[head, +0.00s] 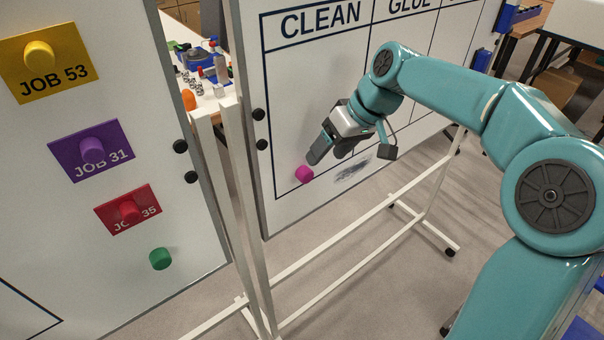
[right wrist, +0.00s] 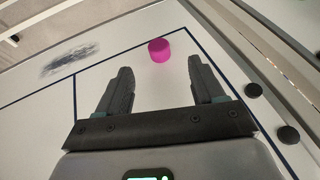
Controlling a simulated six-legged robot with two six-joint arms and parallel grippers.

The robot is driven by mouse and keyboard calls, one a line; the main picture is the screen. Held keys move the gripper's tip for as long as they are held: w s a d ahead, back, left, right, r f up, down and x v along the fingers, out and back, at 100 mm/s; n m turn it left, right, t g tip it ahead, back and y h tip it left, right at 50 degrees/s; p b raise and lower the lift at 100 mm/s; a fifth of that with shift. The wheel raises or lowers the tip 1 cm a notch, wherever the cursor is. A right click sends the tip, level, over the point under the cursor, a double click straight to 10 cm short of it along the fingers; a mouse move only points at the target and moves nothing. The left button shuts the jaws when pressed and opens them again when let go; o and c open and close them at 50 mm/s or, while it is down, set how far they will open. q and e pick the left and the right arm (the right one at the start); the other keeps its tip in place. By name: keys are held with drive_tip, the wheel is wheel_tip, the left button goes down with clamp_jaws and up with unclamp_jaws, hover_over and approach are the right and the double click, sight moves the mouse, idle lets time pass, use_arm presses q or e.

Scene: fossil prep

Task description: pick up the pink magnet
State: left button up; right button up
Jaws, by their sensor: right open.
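The pink magnet (head: 304,174) is a short round knob on the right whiteboard, near the lower left corner of its ruled grid. My right gripper (head: 329,156) is just above and to the right of it in the head view, close to the board. In the right wrist view the pink magnet (right wrist: 159,50) lies beyond the fingertips, roughly between their lines. The right gripper (right wrist: 158,78) is open, with nothing between its fingers. My left gripper is in neither view.
A left whiteboard holds the JOB 53 (head: 45,62), JOB 31 (head: 90,150) and JOB 35 (head: 128,209) cards under magnets, and a green magnet (head: 160,259). A dark smudge (head: 353,169) marks the right board. White stand legs (head: 330,255) stand below. A cluttered table (head: 190,60) shows behind.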

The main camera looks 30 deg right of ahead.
sight(309, 175)
drive_tip(key=p+x, duration=0.1)
drive_tip(key=x, duration=0.7)
drive_tip(key=shift+w+f, duration=0.1)
drive_tip(key=shift+f, duration=0.25)
drive_tip(key=shift+r, duration=0.1)
drive_tip(key=shift+c, duration=0.7)
drive_tip(key=c, duration=1)
